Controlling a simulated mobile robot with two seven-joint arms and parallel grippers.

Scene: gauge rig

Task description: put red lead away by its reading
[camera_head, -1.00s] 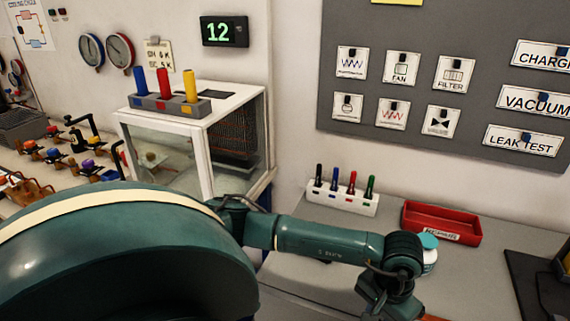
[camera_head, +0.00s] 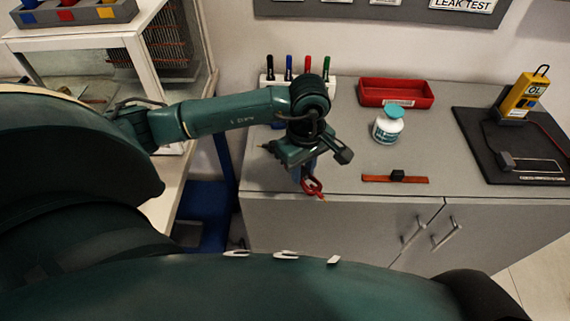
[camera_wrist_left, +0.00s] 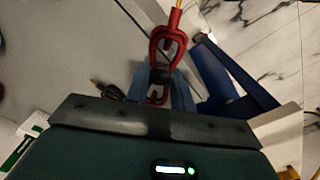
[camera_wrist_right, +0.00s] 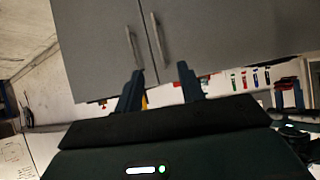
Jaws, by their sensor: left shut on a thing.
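The red lead (camera_head: 313,188) hangs looped and bundled from my left gripper (camera_head: 307,172), close to the front edge of the grey cabinet top. In the left wrist view, the red lead (camera_wrist_left: 167,45) sits between the blue fingers of my left gripper (camera_wrist_left: 165,88), which is shut on it around a dark tie. A yellow meter (camera_head: 522,96) stands on a black mat (camera_head: 478,142) at the right; its small display seems to read "0L". My right gripper (camera_wrist_right: 162,88) shows only in its wrist view, fingers apart and empty, facing grey cabinet doors.
A marker rack (camera_head: 268,80) stands behind my left arm. Door handles (camera_head: 412,232) protrude below.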

